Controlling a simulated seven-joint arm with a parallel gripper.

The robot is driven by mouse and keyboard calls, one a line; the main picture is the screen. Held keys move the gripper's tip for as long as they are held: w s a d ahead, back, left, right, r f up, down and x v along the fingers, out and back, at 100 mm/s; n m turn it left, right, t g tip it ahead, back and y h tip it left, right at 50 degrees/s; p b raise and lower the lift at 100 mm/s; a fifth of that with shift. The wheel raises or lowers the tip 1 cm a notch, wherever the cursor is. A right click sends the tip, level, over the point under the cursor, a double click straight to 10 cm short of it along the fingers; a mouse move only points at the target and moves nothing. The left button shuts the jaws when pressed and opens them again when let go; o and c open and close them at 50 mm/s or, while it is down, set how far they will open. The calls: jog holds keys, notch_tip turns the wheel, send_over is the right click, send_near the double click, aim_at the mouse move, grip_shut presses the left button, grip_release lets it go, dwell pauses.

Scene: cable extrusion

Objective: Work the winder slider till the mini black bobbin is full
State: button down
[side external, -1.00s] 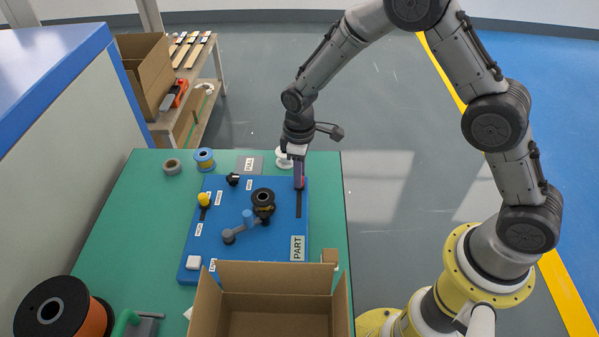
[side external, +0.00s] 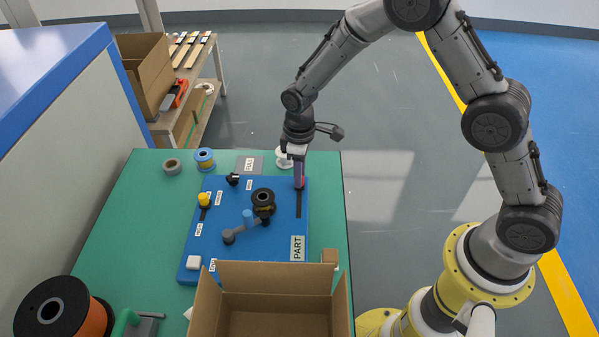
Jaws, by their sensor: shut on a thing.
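The blue winder board (side external: 215,240) lies on the green mat. The mini black bobbin (side external: 263,196) sits upright near its middle, with a dark yellowish band below its top flange; how full it is cannot be told. A dark slot (side external: 298,207) runs along the board's right side. My gripper (side external: 299,183) points down at the far end of this slot and is shut on the slider, which shows only as a small reddish piece between the fingers. A grey crank with a blue knob (side external: 248,217) lies in front of the bobbin.
An open cardboard box (side external: 275,302) stands at the front. A big black spool with orange cable (side external: 95,318) is front left. A blue-and-yellow spool (side external: 204,159), a grey ring (side external: 172,166) and a white spool (side external: 282,158) stand behind the board.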

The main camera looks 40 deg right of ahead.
jog(key=shift+a, duration=0.1)
jog(key=s+a, duration=0.6)
jog(key=shift+s+a+r, duration=0.1)
jog(key=shift+s+a, duration=0.2)
jog(key=shift+a, duration=0.05)
jog(key=c, duration=0.7)
grip_release()
jog(key=shift+r, duration=0.3)
notch_tip(320, 180, up, 13)
jog(key=shift+r, duration=0.1)
